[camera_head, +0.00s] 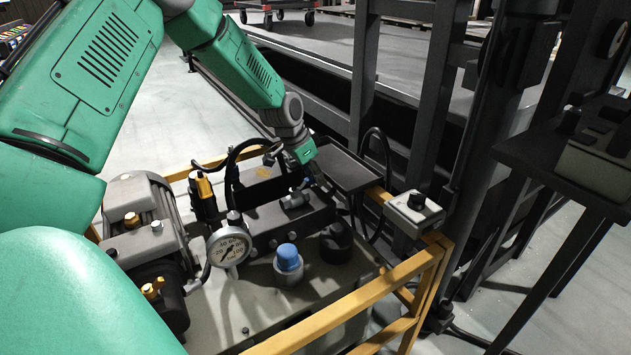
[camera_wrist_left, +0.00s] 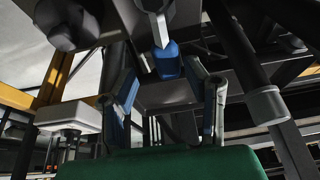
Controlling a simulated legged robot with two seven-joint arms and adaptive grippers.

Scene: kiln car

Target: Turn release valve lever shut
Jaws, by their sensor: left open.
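The release valve lever has a blue grip (camera_wrist_left: 167,62) on a metal stem in the left wrist view. My left gripper (camera_wrist_left: 162,82) is open, with one blue-padded finger on each side of the picture and the blue grip showing between and slightly beyond them. I cannot tell whether any finger touches it. In the head view my left gripper (camera_head: 316,182) comes down from above beside the valve body (camera_head: 293,200) on the dark manifold, and the fingertips are small and partly hidden. My right gripper is not in view.
The pump unit carries a pressure gauge (camera_head: 229,247), a blue cap (camera_head: 288,258), a black cap (camera_head: 336,241) and a motor (camera_head: 140,215). A yellow frame rail (camera_head: 345,303) borders it. A switch box (camera_head: 413,213) stands at right. Black hoses curve around the manifold.

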